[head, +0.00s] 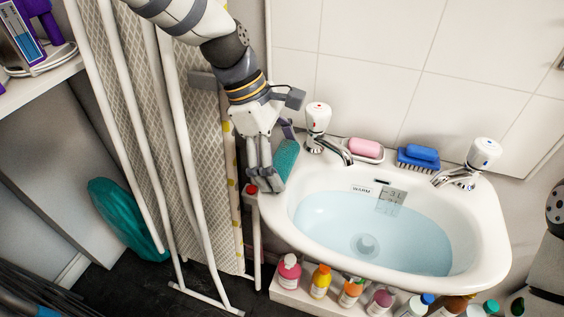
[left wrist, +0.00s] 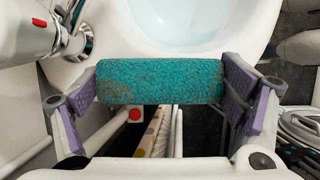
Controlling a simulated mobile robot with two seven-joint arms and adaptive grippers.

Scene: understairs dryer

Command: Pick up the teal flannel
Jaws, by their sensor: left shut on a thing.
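The teal flannel (head: 288,158) is a rolled, rough-textured cloth at the left rim of the washbasin (head: 489,230). My left gripper (head: 272,178) reaches down from above and is shut on it. In the left wrist view the flannel (left wrist: 160,81) lies crosswise between the two purple-padded fingers, with a pad against each end. The basin edge shows just beyond it. In the head view the fingers hide part of the flannel. I cannot tell whether it touches the rim. My right gripper is not in view.
Two taps (head: 318,121) (head: 485,153), a pink soap (head: 366,147) and a blue brush (head: 420,157) stand along the basin's back. Several bottles (head: 320,281) stand below its front. A patterned ironing board (head: 196,150) and white rails are close on the left.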

